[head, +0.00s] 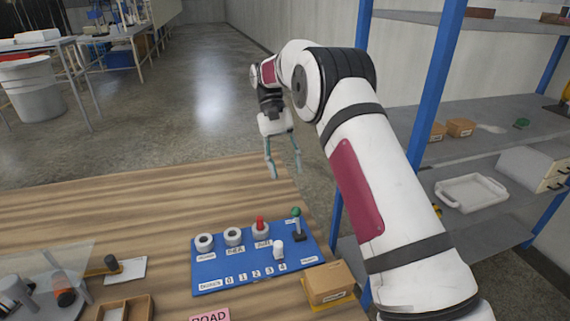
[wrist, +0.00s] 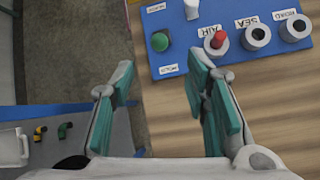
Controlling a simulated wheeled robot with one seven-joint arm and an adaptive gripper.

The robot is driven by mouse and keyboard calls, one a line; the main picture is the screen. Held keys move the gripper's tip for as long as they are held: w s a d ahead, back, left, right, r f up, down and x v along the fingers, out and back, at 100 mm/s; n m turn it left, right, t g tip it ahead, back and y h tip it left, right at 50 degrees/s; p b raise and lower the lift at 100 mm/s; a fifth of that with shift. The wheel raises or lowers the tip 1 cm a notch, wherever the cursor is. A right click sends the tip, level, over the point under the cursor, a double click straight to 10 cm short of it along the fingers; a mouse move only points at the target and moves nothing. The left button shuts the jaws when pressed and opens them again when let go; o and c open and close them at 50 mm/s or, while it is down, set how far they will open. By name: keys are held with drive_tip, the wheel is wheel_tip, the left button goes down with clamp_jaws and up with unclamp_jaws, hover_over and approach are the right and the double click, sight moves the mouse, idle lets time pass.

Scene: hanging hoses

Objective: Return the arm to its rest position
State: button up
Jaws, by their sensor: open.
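My gripper (head: 284,163) hangs fingers-down from my bent arm, over the far edge of the wooden table in the head view. In the wrist view my gripper (wrist: 165,105) has its two teal-padded fingers spread apart with nothing between them. My arm reaches up from the lower right of the head view and folds over at the top. A blue panel (head: 213,283) lies on the table nearer than my gripper and apart from it. It bears round white sockets, a red peg (head: 260,224) in one of them, and a green-knobbed lever (head: 296,214).
A blue-posted shelf (head: 510,122) stands at right, holding a white tray (head: 471,193) and small boxes. A cardboard box (head: 329,283) sits by the panel. A clear-covered device (head: 40,285) and a wooden tray (head: 125,309) are at lower left. The table's middle left is clear.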

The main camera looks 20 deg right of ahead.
drive_tip(key=shift+w+r, duration=0.1)
drive_tip(key=shift+r, duration=0.05)
drive_tip(key=s+r+n+t+p, duration=0.2)
drive_tip(key=s+r+t+p, duration=0.25)
drive_tip(key=s+r, duration=1.3)
drive_tip(key=s+n+t+p, duration=0.1)
drive_tip(key=s+t+p, duration=0.3)
drive_tip(key=s, duration=1.7)
drive_tip(key=r+t, duration=0.1)
drive_tip(key=t, duration=0.2)
drive_tip(key=shift+d+y, duration=0.3)
drive_tip(key=shift+d, duration=0.1)
